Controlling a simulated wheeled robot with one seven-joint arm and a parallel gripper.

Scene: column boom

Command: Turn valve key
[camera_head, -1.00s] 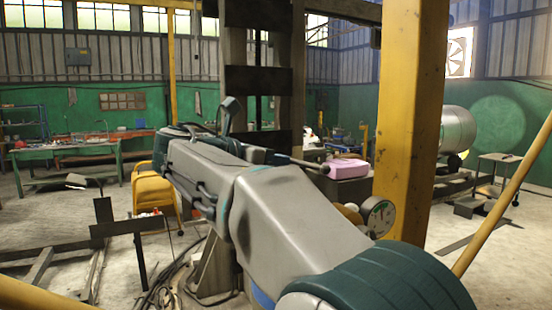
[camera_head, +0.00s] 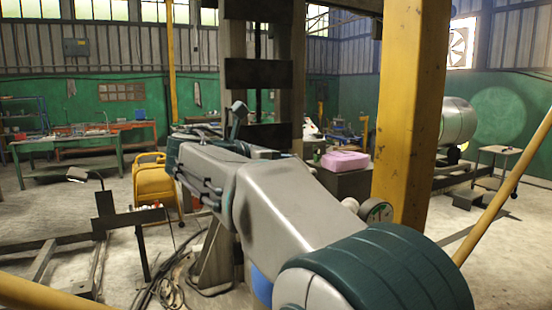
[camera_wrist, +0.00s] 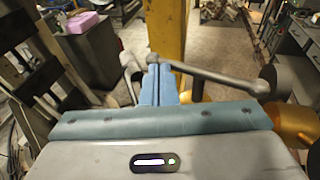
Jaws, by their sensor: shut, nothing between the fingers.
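In the wrist view my gripper (camera_wrist: 160,72) has its two blue fingers pressed together, with nothing between them. A grey metal bar with rounded ends, which looks like the valve key (camera_wrist: 215,78), runs from just beyond the fingertips rightward to a dark round end. Its left part shows beside the fingers. Whether the fingertips touch it I cannot tell. A brass-coloured body (camera_wrist: 292,122) lies at the right, partly hidden by my gripper. In the head view my arm hides the gripper and key; a round gauge (camera_head: 376,211) shows beside the arm.
A yellow post (camera_head: 410,110) stands close beyond the gauge, and a yellow slanted rail (camera_head: 505,185) lies to its right. A pink case (camera_head: 345,160) rests on a dark cabinet (camera_head: 352,184).

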